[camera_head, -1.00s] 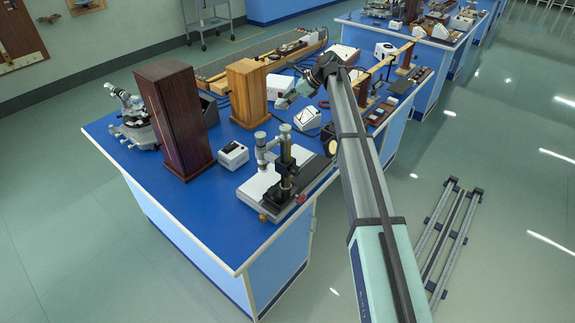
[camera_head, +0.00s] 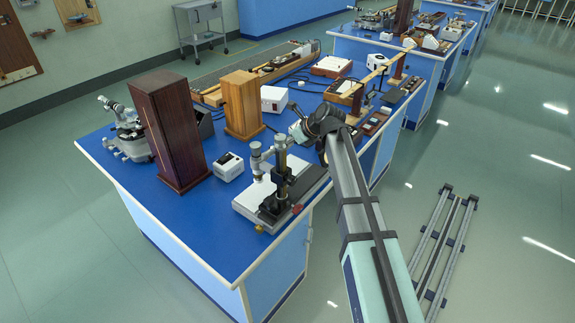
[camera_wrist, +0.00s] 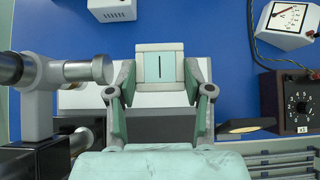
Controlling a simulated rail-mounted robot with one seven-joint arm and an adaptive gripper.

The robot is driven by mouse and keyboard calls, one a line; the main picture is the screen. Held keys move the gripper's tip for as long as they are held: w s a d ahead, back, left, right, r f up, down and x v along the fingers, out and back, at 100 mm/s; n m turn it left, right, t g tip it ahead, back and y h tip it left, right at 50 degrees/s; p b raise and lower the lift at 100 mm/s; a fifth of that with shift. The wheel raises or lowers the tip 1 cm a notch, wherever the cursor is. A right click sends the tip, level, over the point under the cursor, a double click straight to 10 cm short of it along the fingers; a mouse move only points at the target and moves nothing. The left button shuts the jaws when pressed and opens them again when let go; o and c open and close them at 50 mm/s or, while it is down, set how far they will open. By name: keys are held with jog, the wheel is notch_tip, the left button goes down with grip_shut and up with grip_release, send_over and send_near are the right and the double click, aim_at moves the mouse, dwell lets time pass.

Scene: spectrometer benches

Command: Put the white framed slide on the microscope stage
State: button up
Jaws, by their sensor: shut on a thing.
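The white framed slide (camera_wrist: 141,68) is held between my gripper's fingertips (camera_wrist: 160,72) in the wrist view. Its pale teal centre carries a dark upright slit. In the head view my gripper (camera_head: 297,132) hangs over the blue bench, just behind the microscope, and the slide is too small to make out. The microscope (camera_head: 284,178) has an upright column and a white stage plate (camera_head: 255,199) at the bench's front corner. Its metal tube (camera_wrist: 75,70) shows at the left of the wrist view, beside my gripper. A pale plate lies below and behind my fingers, partly hidden.
A dark wooden cabinet (camera_head: 172,130), a lighter wooden box (camera_head: 241,105) and a small white box (camera_head: 228,166) stand left of the microscope. A white meter (camera_wrist: 284,24) and a black dial box (camera_wrist: 287,103) lie to the right in the wrist view. Some blue bench between them is bare.

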notch_tip(320, 180, down, 12)
jog(key=shift+r+p, duration=0.25)
jog(key=shift+p, duration=0.7)
jog(key=shift+f, duration=0.15)
jog(key=o, duration=1.2)
jog(key=shift+o, duration=0.2)
jog(key=shift+r, duration=0.25)
jog(key=b+v, duration=0.2)
jog(key=v, duration=1)
